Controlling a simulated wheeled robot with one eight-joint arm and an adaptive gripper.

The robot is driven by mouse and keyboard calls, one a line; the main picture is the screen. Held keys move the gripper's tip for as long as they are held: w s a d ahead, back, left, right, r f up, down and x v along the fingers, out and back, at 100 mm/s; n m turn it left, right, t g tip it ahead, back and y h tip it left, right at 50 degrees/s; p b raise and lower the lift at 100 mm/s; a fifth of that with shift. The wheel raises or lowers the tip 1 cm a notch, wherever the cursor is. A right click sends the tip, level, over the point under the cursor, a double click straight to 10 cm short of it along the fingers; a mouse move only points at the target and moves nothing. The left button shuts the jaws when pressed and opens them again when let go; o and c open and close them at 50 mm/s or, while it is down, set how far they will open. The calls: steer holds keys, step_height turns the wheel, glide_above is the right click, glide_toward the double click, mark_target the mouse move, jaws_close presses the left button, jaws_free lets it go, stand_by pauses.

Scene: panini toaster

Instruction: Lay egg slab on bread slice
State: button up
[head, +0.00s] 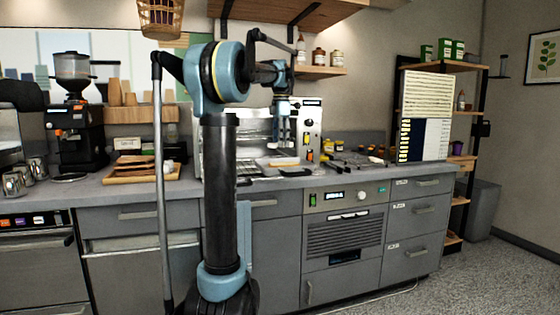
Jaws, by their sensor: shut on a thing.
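My gripper (284,144) points down over the counter in front of the steel panini toaster. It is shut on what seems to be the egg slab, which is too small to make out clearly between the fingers. A pale flat piece (277,161) shows low under the gripper. A tan slice that looks like the bread slice (292,171) lies on the counter close to the front edge, below and slightly right of the gripper. I cannot tell the exact gap between gripper and slice.
The panini toaster (222,150) stands behind the gripper. A wooden board (145,172) with items lies at left, near a coffee grinder (73,78). Dark trays (357,163) and a white-and-blue panel (428,110) are at right. A wooden shelf (320,71) hangs above.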

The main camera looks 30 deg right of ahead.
mark_target(284, 163)
steer(key=f, duration=0.2)
steer(key=d, duration=0.1)
steer(key=shift+s+f, duration=0.25)
steer(key=shift+f, duration=0.15)
steer(key=shift+s+f, duration=0.1)
steer(key=shift+f, duration=1.95)
steer(key=o, duration=1)
step_height(284, 163, up, 12)
steer(key=shift+r, duration=0.1)
